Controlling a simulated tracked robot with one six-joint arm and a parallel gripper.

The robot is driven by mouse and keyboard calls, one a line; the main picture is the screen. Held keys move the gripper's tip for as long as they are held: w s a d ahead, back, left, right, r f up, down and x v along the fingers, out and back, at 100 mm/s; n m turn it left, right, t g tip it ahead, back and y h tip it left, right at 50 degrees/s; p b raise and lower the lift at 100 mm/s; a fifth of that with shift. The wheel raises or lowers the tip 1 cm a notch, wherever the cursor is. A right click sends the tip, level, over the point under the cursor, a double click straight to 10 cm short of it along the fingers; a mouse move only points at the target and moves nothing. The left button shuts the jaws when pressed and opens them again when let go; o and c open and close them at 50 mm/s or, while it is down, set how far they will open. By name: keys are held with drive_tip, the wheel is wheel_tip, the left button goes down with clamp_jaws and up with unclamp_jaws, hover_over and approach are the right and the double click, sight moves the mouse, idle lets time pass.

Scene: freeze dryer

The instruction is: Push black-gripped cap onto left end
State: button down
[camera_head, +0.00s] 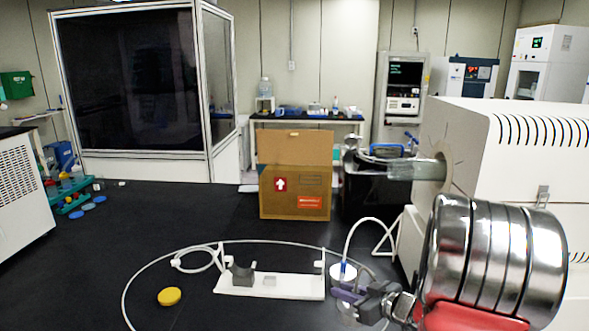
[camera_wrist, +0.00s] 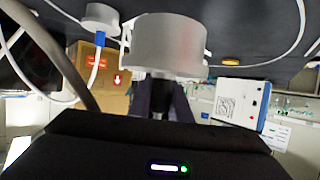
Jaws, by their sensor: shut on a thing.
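My gripper (camera_head: 352,291) is low at the front right of the bench in the head view. A clear tube (camera_head: 412,169) sticks out to the left from the white furnace (camera_head: 465,150). Its left end is above and behind my gripper, well apart from the held cap. A metal fitting (camera_head: 351,153) shows left of the tube; I cannot tell whether they touch.
A white stand (camera_head: 300,288) with a dark grey cradle (camera_head: 243,274) is left of my gripper. A yellow disc (camera_head: 169,296) lies farther left. A white hose (camera_head: 150,262) loops over the black bench. A cardboard box (camera_head: 295,192) stands behind. The left-centre bench is mostly clear.

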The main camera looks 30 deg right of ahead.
drive_tip(key=shift+d, duration=0.1)
drive_tip(key=w+d+r+m+h, duration=0.1)
drive_tip(key=w+d+m+h, duration=0.1)
drive_tip(key=d+m+h, duration=0.3)
drive_tip(key=w+a, duration=0.7)
drive_tip(key=a, duration=0.1)
drive_tip(key=w+a+n+y, duration=0.1)
drive_tip(key=w+a, duration=0.1)
drive_tip(key=a, duration=1.2)
drive_tip(key=w+a+n+y, duration=0.2)
drive_tip(key=w+a, duration=0.1)
drive_tip(key=a, duration=1.1)
drive_tip(key=shift+r, duration=0.3)
